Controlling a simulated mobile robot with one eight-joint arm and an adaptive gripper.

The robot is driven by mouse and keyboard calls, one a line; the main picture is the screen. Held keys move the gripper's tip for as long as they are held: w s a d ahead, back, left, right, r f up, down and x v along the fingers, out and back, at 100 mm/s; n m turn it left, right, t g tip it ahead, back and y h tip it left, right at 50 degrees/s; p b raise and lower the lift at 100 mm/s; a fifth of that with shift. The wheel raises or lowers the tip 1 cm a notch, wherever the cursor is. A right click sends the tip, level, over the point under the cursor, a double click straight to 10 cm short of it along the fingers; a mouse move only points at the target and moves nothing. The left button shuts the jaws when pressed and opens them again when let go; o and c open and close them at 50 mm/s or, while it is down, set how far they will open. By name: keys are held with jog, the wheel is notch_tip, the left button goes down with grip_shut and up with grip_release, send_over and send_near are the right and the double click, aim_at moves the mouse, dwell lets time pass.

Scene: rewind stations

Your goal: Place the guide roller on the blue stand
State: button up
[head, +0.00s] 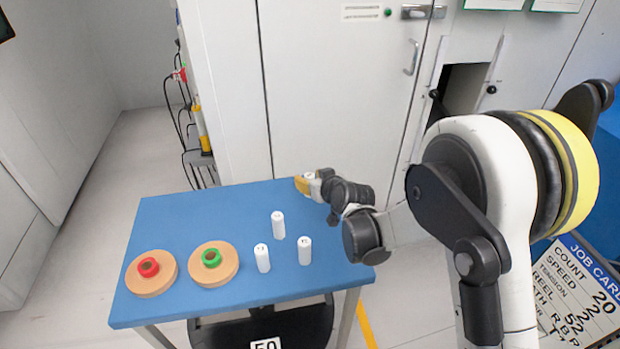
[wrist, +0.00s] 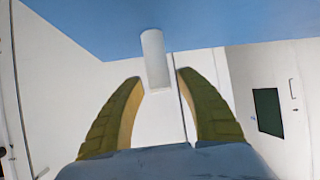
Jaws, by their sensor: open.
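Three white upright rollers stand on the blue-topped table (head: 190,225): one at the back (head: 278,225), one at front left (head: 262,258) and one at front right (head: 305,250). I cannot tell which is the guide roller. No blue stand apart from this table shows. My gripper (head: 303,184) is at the table's far edge, right of centre, with yellow fingers. In the wrist view its fingers (wrist: 160,77) are spread apart. A white cylinder (wrist: 155,62) shows between or just beyond the fingertips, against blue; it does not touch either finger visibly.
Two tan discs stand on the table's left: one with a red hub (head: 150,268), one with a green hub (head: 212,259). White cabinets (head: 335,90) rise behind the table. A job card board (head: 580,290) is at lower right. The table's back left is clear.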

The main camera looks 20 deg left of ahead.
jog(key=s+d+r+m+h+p, duration=0.1)
jog(key=s+d+r, duration=0.4)
jog(key=d, duration=0.4)
jog(key=s+d+r+m+h+p, duration=0.1)
jog(key=s+d+r+m+h, duration=0.1)
jog(key=s+d+r, duration=0.5)
jog(key=s+d+r+m+h+p, duration=0.15)
jog(key=d+r, duration=0.35)
jog(key=d, duration=0.6)
jog(key=s+d+m+g+h, duration=0.2)
jog(key=s+d+m+h, duration=0.2)
jog(key=s+d, duration=1.1)
jog(key=shift+s+d+r, duration=0.3)
jog(key=shift+s+d, duration=0.1)
jog(key=shift+a, duration=0.15)
